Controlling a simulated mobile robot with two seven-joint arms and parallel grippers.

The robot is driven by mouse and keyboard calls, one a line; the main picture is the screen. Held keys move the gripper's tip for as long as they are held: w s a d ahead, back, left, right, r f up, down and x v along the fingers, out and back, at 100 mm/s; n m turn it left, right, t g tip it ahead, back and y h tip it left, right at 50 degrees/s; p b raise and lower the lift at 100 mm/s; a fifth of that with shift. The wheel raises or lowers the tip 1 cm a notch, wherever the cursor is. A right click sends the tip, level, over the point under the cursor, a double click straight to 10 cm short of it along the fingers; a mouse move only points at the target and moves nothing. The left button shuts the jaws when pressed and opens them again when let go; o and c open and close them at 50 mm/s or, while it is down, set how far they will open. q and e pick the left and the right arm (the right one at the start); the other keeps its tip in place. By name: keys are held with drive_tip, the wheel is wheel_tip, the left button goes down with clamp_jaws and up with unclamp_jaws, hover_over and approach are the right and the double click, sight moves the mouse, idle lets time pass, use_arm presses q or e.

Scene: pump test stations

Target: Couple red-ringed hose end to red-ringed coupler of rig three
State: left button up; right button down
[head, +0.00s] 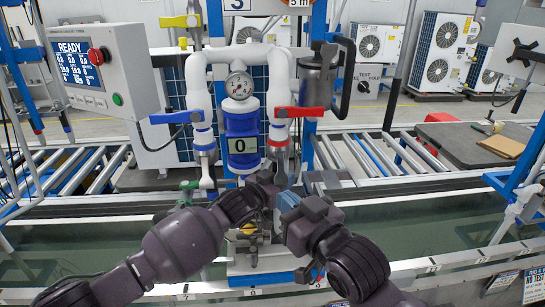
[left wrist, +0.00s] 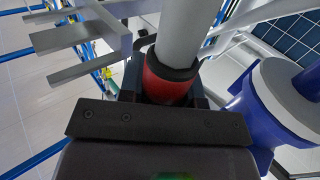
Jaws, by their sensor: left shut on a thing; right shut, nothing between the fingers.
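Rig three (head: 241,118) stands in the middle of the head view under a sign with a 3. Its red-ringed coupler (head: 278,141) is at the foot of the right white pipe, below a red lever. My left gripper (head: 274,182) is shut just below that coupler. In the left wrist view a red ring (left wrist: 166,84) sits between its fingers, with a grey pipe running up from it. The held part seems to be the red-ringed hose end, mostly hidden; I cannot tell whether it is seated. My right gripper (head: 288,200) is shut and empty, close beside the left one.
A blue-ringed coupler (head: 204,146) hangs from the left pipe, with a blue lever. The blue pump body (head: 241,125), with a gauge above, stands between the pipes. A READY panel (head: 82,73) is at left. Roller conveyors (head: 385,150) run behind. A grey-green trough (head: 420,222) lies in front.

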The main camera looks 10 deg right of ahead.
use_arm(q)
drive_tip(key=shift+w+r, duration=0.1)
drive_tip(key=shift+r, duration=0.3)
drive_tip(key=o, duration=0.8)
drive_tip(key=shift+o, duration=1.4)
drive_tip(key=shift+f, duration=0.25)
drive_tip(key=shift+f, duration=0.1)
drive_tip(key=shift+a, duration=0.1)
